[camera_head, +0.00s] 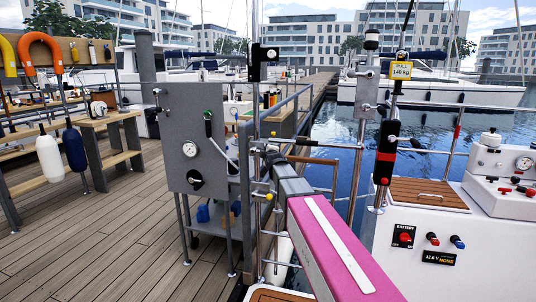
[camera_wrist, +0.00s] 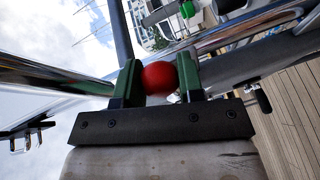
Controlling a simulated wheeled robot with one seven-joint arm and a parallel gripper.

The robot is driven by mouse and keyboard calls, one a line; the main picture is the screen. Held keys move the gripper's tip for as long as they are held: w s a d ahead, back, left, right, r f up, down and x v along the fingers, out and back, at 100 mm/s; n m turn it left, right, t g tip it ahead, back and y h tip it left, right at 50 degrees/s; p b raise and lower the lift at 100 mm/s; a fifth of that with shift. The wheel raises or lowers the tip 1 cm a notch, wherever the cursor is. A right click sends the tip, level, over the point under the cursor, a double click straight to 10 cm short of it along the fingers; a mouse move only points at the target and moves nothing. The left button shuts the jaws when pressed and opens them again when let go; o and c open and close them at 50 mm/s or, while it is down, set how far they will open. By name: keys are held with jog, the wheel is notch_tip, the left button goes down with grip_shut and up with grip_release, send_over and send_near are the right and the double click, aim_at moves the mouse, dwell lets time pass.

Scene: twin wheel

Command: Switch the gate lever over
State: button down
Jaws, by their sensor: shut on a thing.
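A round red knob (camera_wrist: 159,78) sits between the two green fingers of my gripper (camera_wrist: 160,66) in the wrist view. The fingers touch it from both sides, so my gripper is shut on the red knob. It looks like the end of the gate lever; the lever's shaft is mostly hidden behind the knob and fingers. In the head view my gripper (camera_head: 268,149) is at the metal gate post (camera_head: 256,90), at the far end of my arm. The knob is too small and covered to make out there.
A grey panel (camera_head: 180,125) with a gauge stands just left of the post. Metal rails (camera_head: 335,145) run to the right, and a post with a black and red sleeve (camera_head: 387,145) stands beyond. A white console (camera_head: 420,240) is at right. Open decking (camera_head: 100,235) lies left.

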jog(key=c, duration=0.8)
grip_release()
jog(key=shift+o, duration=0.2)
jog(key=s+d+r, duration=0.1)
jog(key=s, duration=0.9)
jog(key=shift+s, duration=0.3)
jog(key=s+d+f+m+g+h, duration=0.1)
jog(key=s+d+f+m+g, duration=0.15)
jog(key=f, duration=0.45)
jog(key=s+d+f+m+g, duration=0.1)
jog(key=s+f+m+g, duration=0.15)
jog(key=f, duration=0.35)
jog(key=s+d+f+m+g, duration=0.3)
jog(key=s+f+m+g, duration=0.2)
jog(key=s+f, duration=0.5)
jog(key=s+d+f+m+g, duration=0.3)
jog(key=s+f+m+g, duration=0.3)
jog(key=s+f, duration=0.4)
jog(key=s, duration=0.3)
jog(key=shift+f+g+h, duration=0.4)
